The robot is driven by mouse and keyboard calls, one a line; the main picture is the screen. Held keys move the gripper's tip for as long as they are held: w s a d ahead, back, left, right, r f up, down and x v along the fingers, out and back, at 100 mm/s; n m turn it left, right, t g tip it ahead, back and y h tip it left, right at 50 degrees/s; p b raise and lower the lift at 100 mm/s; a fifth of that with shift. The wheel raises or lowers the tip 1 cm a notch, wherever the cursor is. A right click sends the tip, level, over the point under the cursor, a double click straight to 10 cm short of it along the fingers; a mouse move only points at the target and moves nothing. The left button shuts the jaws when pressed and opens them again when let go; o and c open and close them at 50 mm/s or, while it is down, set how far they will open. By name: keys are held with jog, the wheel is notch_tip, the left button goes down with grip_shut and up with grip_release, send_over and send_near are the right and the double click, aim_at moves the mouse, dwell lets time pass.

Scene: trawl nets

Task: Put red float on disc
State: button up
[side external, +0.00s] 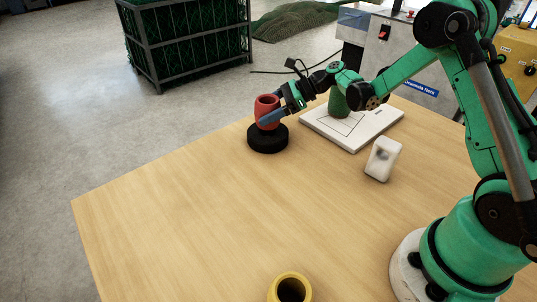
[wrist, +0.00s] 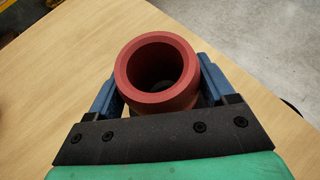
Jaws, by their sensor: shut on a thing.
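The red float (side external: 267,108) is a hollow, upright red cylinder standing directly over the black disc (side external: 267,142) near the table's far left edge. It looks to be on the disc or just above it; I cannot tell whether they touch. My gripper (side external: 270,117) is shut on the float, with a blue finger along its side. In the wrist view, the red float (wrist: 157,72) sits between the two blue fingers of my gripper (wrist: 158,88), its open top facing the camera. The disc is mostly hidden there behind the float.
A white board (side external: 352,135) with a green float (side external: 338,103) lies right of the disc. A small white block (side external: 383,158) stands nearer, and a yellow ring-shaped float (side external: 290,287) is at the front. The middle and left of the wooden table (side external: 200,215) are clear.

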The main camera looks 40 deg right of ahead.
jog(key=shift+f, duration=0.85)
jog(key=shift+f, duration=0.1)
jog(key=o, duration=1.1)
jog(key=shift+o, duration=0.2)
jog(key=v, duration=1.2)
jog(key=s+a+r+n+h, duration=0.1)
jog(key=s+a+n+h, duration=0.4)
jog(key=n, duration=0.7)
jog(key=s+a+r+n+h, duration=0.2)
jog(key=s+a+n+h, duration=0.3)
jog(key=n, duration=0.7)
jog(key=shift+s+a+r+n, duration=0.3)
jog(key=shift+s+a+n, duration=0.1)
jog(key=shift+s+a, duration=0.45)
jog(key=shift+w, duration=0.1)
